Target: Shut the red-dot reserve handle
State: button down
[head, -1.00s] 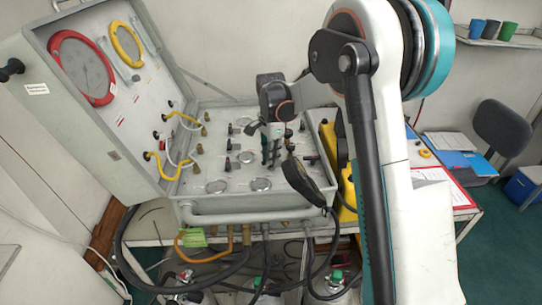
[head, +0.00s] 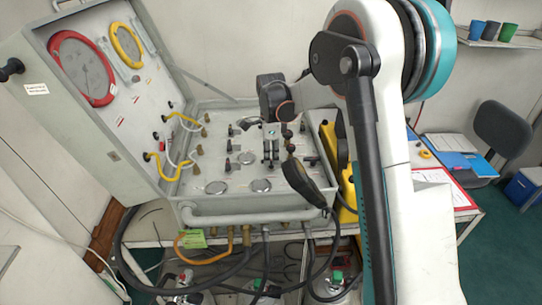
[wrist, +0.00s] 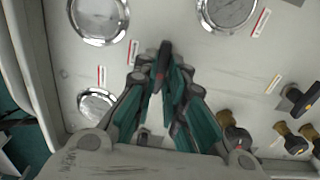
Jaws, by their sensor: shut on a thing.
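The black handle (wrist: 163,58) with a small red mark stands between my fingertips in the wrist view, its far end sticking out past them. My gripper (wrist: 161,88) has its teal-and-black fingers closed on this handle from both sides. The lower part of the handle and its valve body are hidden by the fingers. In the head view my gripper (head: 270,160) is down at the middle of the grey panel (head: 212,170), where the handle is too small to make out.
Round gauges (wrist: 98,18) lie beyond my fingers. Brass-based black valves (wrist: 290,138) stand close on the right. A black handset (head: 305,182) lies right of my gripper. The panel's open lid (head: 95,115) rises on the left, and hoses hang in front.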

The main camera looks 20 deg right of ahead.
aim_at(271, 160)
jog(key=c, duration=1.7)
grip_release()
jog(key=shift+o, duration=0.2)
notch_tip(271, 160, up, 12)
